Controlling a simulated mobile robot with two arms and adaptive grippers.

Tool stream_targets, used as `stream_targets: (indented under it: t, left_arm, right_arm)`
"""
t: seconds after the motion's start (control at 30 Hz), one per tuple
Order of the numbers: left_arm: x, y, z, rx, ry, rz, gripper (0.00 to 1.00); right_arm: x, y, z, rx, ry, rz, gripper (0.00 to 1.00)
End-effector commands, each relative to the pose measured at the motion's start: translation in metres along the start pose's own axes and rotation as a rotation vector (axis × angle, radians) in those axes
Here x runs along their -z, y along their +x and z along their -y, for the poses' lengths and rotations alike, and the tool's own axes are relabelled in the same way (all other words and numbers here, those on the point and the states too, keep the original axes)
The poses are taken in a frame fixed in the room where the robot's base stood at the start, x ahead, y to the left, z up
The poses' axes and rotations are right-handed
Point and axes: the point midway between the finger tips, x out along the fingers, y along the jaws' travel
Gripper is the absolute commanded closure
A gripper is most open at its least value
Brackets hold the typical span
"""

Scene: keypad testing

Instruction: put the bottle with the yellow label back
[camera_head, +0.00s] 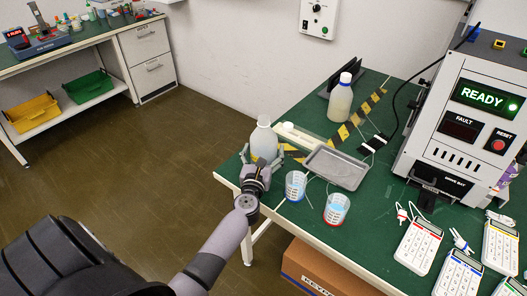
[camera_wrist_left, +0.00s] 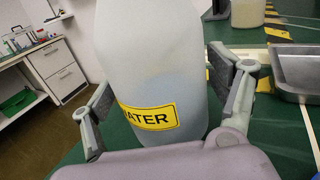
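The bottle with the yellow label (camera_head: 264,141) is a whitish, translucent bottle at the near left corner of the green table. Its label, partly reading "WATER", shows in the left wrist view (camera_wrist_left: 150,116). My left gripper (camera_head: 261,158) has its fingers on either side of the bottle body. In the left wrist view the fingertips lie close against both sides, but whether they press on it is not clear. The bottle's base is hidden by my gripper, so I cannot tell whether it rests on the table. My right gripper is not in view.
A second bottle (camera_head: 341,99) stands farther back near yellow-black tape. A grey tray (camera_head: 336,168) and two cups, blue-rimmed (camera_head: 296,185) and red-based (camera_head: 336,208), stand to the right. A test machine (camera_head: 464,125) reading "READY" and several keypads (camera_head: 419,246) occupy the right side.

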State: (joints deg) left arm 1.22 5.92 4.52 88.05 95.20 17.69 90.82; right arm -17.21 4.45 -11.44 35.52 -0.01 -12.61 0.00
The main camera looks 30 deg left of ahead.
Motion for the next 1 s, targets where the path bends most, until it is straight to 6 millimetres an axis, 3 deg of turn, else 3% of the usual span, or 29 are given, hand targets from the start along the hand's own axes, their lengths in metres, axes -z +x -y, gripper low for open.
stream_targets:
  t: [0.47, 1.0]
  left_arm:
    - [-0.005, 0.000, 0.000, 0.000, 0.000, 0.000, 0.11]
    - [0.000, -0.101, 0.000, 0.000, 0.000, -0.002, 0.11]
  right_arm:
    - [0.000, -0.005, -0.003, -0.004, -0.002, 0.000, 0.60]
    - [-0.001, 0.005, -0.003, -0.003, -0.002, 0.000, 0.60]
